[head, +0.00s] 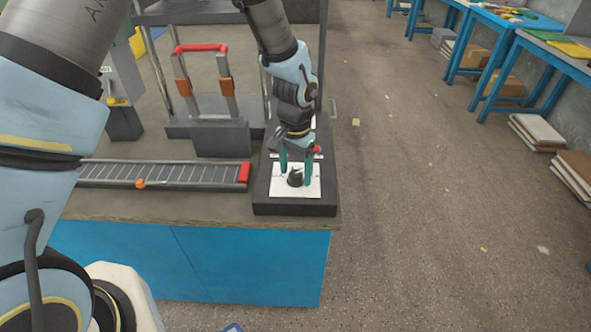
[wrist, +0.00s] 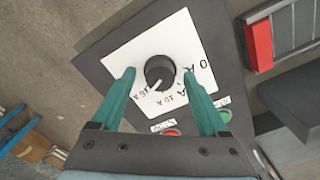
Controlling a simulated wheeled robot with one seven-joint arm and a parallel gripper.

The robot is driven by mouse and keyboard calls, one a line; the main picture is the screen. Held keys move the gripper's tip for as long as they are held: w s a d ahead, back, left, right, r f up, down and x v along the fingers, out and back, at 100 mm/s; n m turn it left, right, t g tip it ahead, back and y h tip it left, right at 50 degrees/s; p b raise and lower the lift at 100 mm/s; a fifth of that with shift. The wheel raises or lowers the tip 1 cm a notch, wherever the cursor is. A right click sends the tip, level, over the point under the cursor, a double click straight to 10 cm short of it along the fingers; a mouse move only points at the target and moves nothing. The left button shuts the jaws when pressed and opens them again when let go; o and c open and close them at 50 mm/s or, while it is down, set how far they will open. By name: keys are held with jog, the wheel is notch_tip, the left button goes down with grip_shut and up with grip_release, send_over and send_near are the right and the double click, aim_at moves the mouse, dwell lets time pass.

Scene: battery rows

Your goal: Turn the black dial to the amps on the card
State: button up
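The black dial (head: 295,178) stands on a white plate (head: 281,189) on a dark box (head: 262,207) at the bench's right end. In the wrist view the dial (wrist: 160,70) has a white pointer line aimed down-left in the picture, near the "16 A" and "10 A" marks. Another mark ending in "0 A" is on the right, partly hidden. My gripper (head: 296,177) points down over the plate. Its teal fingers are apart, one on each side of the dial, with gaps visible in the wrist view (wrist: 158,73). I cannot make out the card.
A red button (wrist: 171,132) and a green button (wrist: 224,115) with small labels sit beside the white plate. Left of the box lies a slotted rail (head: 165,173) with a red end block (head: 244,172). A frame with a red handle (head: 202,48) stands behind. Open floor lies right.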

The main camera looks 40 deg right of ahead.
aim_at(296, 173)
notch_tip(296, 173, up, 11)
jog(key=b, duration=0.2)
dwell(0.5)
jog(key=shift+f, duration=0.1)
jog(key=w+a+r+n, duration=0.25)
jog(key=w+a, duration=0.35)
jog(key=a, duration=0.5)
jog(key=w+a+r+n, duration=0.1)
jog(key=w+a+n, duration=0.4)
jog(key=a, duration=0.5)
jog(key=s+a+r+n+t, duration=0.1)
jog(key=a+n, duration=0.5)
jog(key=a, duration=1.4)
jog(key=shift+s+t, duration=0.3)
jog(key=shift+s, duration=0.2)
jog(key=shift+a+r, duration=0.1)
